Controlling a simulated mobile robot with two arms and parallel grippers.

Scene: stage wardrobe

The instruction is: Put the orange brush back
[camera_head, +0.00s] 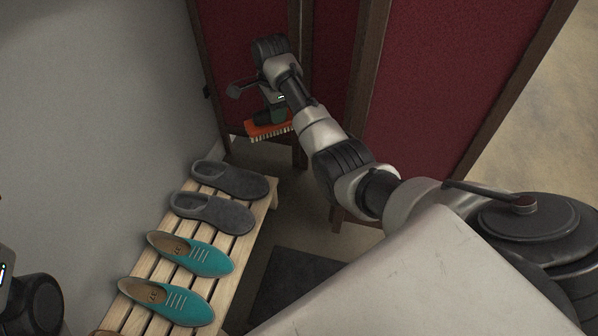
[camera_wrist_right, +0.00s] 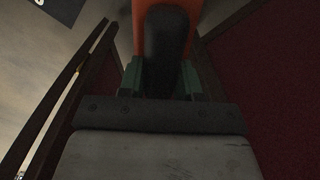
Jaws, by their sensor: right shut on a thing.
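The orange brush (camera_head: 268,130) has an orange back and pale bristles that point down. My right gripper (camera_head: 271,112) is shut on it and holds it in the air in front of the red folding screen, beyond the far end of the shoe rack. In the right wrist view the brush (camera_wrist_right: 194,8) shows as orange around a dark part between the green fingers of my right gripper (camera_wrist_right: 163,80). The place where the fingers touch the brush is partly hidden. Only a dark part of my left arm shows at the lower left edge; its gripper fingers are out of view.
A slatted wooden rack (camera_head: 243,252) holds grey slippers (camera_head: 212,213) and teal shoes (camera_head: 190,254) along the grey wall (camera_head: 95,110). The red screen (camera_head: 430,90) with dark wooden frames stands behind my right arm. A dark mat (camera_head: 290,285) lies on the floor.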

